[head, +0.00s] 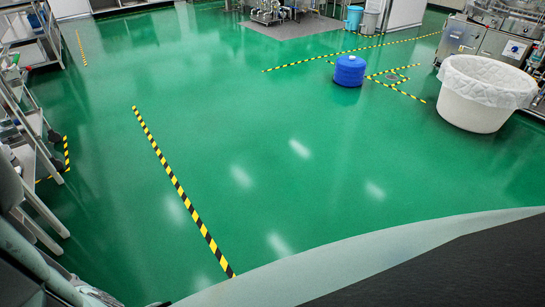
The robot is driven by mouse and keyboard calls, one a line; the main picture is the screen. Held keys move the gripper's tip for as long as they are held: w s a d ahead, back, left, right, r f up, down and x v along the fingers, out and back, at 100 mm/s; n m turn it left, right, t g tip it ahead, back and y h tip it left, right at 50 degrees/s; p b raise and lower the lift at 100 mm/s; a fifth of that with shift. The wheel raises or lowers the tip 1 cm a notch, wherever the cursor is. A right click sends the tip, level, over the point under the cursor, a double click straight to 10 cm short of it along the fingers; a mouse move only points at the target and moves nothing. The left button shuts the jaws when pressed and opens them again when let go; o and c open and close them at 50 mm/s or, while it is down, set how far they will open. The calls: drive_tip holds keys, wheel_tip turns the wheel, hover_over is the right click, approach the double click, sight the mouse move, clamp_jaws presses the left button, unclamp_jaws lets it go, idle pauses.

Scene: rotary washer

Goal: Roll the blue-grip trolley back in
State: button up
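I see no trolley with a clear blue grip in the head view. Grey metal racks or carts (35,205) stand along the left edge, cut off by the frame, and I cannot tell whether one of them is the trolley. My gripper is not in view.
The green floor (290,190) is open in the middle, with yellow-black tape lines (178,185). A blue drum-like object (349,70) stands at the back right. A white lined tub (465,110) stands at the right beside steel machinery (490,43). Blue and grey bins stand at the back.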

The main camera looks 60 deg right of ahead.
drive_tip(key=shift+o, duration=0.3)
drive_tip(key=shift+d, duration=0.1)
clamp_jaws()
